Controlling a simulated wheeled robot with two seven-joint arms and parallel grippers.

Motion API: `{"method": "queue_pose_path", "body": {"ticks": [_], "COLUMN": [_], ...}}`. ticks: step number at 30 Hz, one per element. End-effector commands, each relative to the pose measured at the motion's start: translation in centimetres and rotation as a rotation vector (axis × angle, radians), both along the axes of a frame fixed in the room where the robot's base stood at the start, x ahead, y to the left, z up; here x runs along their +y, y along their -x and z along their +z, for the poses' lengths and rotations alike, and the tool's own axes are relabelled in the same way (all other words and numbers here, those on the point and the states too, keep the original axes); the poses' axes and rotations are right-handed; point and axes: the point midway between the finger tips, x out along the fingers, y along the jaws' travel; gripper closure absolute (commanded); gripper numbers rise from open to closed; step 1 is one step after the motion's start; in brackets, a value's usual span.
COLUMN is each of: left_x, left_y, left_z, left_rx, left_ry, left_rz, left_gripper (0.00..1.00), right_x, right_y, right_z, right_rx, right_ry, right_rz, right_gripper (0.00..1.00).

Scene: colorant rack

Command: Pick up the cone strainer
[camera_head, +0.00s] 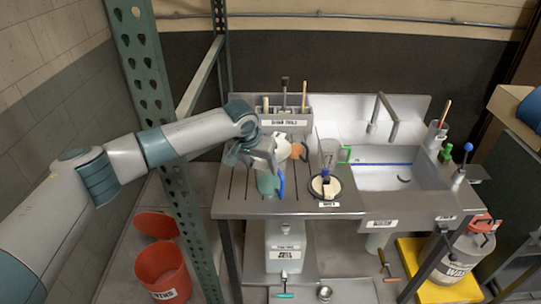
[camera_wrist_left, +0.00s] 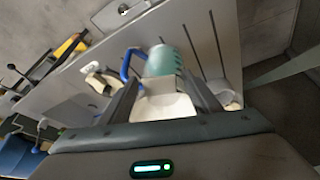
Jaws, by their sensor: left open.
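My left gripper (camera_head: 262,163) is over the left part of the steel counter, with its jaws apart. In the left wrist view its two fingers (camera_wrist_left: 163,82) stand on either side of a pale, tapered piece (camera_wrist_left: 165,104); I cannot tell whether this is the cone strainer or touches the fingers. In the head view a whitish rounded thing (camera_head: 284,147) shows just behind the gripper, partly hidden; it may be the strainer. A teal cup (camera_head: 267,184) with a blue handle stands just in front of the gripper; it also shows beyond the fingers in the wrist view (camera_wrist_left: 163,61).
An orange item (camera_head: 297,151) is close behind the gripper. A clear jug (camera_head: 328,152) with a green handle and a dark round stand (camera_head: 326,198) are to the right, before the sink (camera_head: 395,177). A tool holder (camera_head: 288,116) is behind. A green post (camera_head: 160,130) stands beside my arm.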

Motion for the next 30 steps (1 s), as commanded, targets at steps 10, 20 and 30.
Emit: {"method": "queue_pose_path", "body": {"ticks": [10, 20, 30], "left_x": [0.0, 0.0, 0.0], "left_y": [0.0, 0.0, 0.0], "left_z": [0.0, 0.0, 1.6], "left_rx": [0.000, 0.000, -0.001], "left_ry": [0.000, 0.000, 0.002], "left_rz": [0.000, 0.000, -0.001], "left_gripper": [0.86, 0.97, 0.97], "right_x": [0.0, 0.0, 0.0], "right_y": [0.0, 0.0, 0.0], "right_z": [0.0, 0.0, -1.3], "right_rx": [0.000, 0.000, 0.000], "right_ry": [0.000, 0.000, 0.000], "right_rz": [0.000, 0.000, 0.000], "right_gripper": [0.69, 0.69, 0.69]}}
